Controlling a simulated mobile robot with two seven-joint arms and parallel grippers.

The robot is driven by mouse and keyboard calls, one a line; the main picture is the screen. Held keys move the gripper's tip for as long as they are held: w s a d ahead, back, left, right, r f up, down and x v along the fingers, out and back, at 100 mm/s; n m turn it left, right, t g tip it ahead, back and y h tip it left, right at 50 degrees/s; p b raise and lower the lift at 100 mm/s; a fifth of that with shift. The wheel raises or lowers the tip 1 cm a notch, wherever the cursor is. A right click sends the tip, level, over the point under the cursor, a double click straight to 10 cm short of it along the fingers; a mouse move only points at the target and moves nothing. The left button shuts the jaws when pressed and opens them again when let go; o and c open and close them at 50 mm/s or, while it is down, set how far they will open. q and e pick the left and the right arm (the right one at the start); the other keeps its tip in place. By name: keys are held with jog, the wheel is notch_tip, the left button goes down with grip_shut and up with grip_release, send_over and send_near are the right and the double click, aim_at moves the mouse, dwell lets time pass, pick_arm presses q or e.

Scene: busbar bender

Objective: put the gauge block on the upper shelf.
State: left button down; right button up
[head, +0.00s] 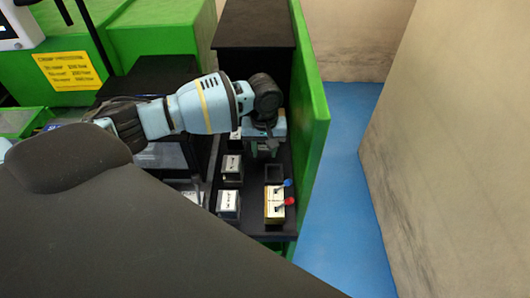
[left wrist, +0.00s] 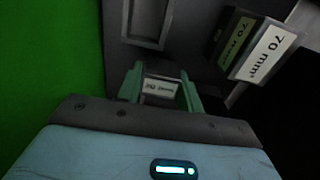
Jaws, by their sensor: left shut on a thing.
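My left gripper (head: 264,150) points down over the dark shelf board in the head view. In the left wrist view its green fingers (left wrist: 161,95) are shut on a small block with a white label, the gauge block (left wrist: 160,88). The label is too small to read surely. In the head view the held block is largely hidden by the gripper. I cannot tell whether it touches the board. Which surface is the upper shelf is not clear; a black cabinet (head: 254,24) stands higher behind the gripper. My right gripper is not in view.
Labelled blocks (head: 228,204) stand left on the board; one reads 70 mm (left wrist: 265,52) in the left wrist view. An empty dark square frame (head: 275,173) lies near a box with blue and red levers (head: 274,205). A green panel (head: 312,120) bounds the right side.

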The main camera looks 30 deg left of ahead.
aim_at(265, 148)
pick_arm(q)
jog(key=shift+f, duration=0.85)
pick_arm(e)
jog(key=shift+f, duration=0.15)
pick_arm(q)
jog(key=c, duration=0.9)
grip_release()
jog(key=shift+f, duration=0.15)
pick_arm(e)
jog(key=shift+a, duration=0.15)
pick_arm(q)
notch_tip(265, 148, up, 11)
jog(key=shift+r+p, duration=0.1)
jog(key=shift+p, duration=0.6)
jog(key=shift+r, duration=0.55)
jog(key=shift+o, duration=0.3)
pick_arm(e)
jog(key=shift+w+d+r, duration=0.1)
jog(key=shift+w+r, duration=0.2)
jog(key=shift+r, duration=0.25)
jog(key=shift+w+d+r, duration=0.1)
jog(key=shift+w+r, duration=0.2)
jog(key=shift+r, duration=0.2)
